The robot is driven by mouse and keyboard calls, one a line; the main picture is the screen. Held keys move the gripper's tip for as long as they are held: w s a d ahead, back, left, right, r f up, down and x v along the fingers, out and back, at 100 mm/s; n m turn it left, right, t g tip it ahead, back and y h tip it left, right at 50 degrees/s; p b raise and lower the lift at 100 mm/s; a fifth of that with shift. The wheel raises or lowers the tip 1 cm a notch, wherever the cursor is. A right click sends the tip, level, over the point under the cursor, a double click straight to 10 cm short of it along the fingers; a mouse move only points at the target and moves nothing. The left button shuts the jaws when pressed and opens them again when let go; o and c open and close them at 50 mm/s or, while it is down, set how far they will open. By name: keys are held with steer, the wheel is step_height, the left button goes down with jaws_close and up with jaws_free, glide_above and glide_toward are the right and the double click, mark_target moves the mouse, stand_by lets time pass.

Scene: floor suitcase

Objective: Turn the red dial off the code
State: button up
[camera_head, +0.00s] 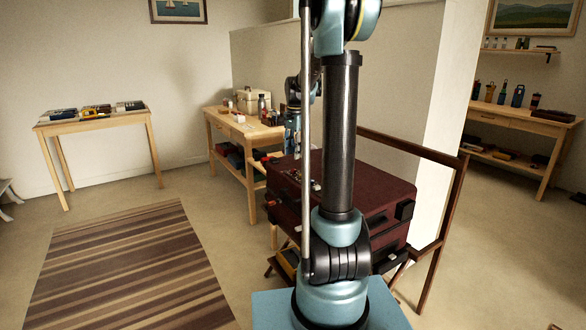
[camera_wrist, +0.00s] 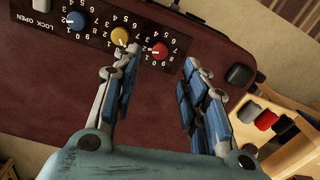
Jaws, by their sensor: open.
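The red dial (camera_wrist: 159,51) sits on the black lock panel (camera_wrist: 107,29) of the dark red suitcase (camera_wrist: 58,92) in the wrist view. Printed numbers surround it. A yellow dial (camera_wrist: 120,36) and a blue dial (camera_wrist: 77,20) are in the same row to its left. My gripper (camera_wrist: 158,66) is open and empty, its fingers spread. The left finger reaches close to the yellow and red dials; I cannot tell whether it touches. In the head view the suitcase (camera_head: 392,190) is partly hidden behind my arm, and its dials cannot be made out.
A wooden rail frame (camera_head: 452,200) stands right of the suitcase. A wooden table with a pale case (camera_head: 253,100) is behind it. A striped rug (camera_head: 125,270) lies on the open floor at left. Red and grey objects sit on a shelf (camera_wrist: 290,152) in the wrist view.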

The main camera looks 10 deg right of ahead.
mark_target(294, 169)
steer(key=shift+w+f, duration=0.1)
steer(key=shift+f, duration=3.45)
steer(key=shift+a, duration=0.15)
jaws_close()
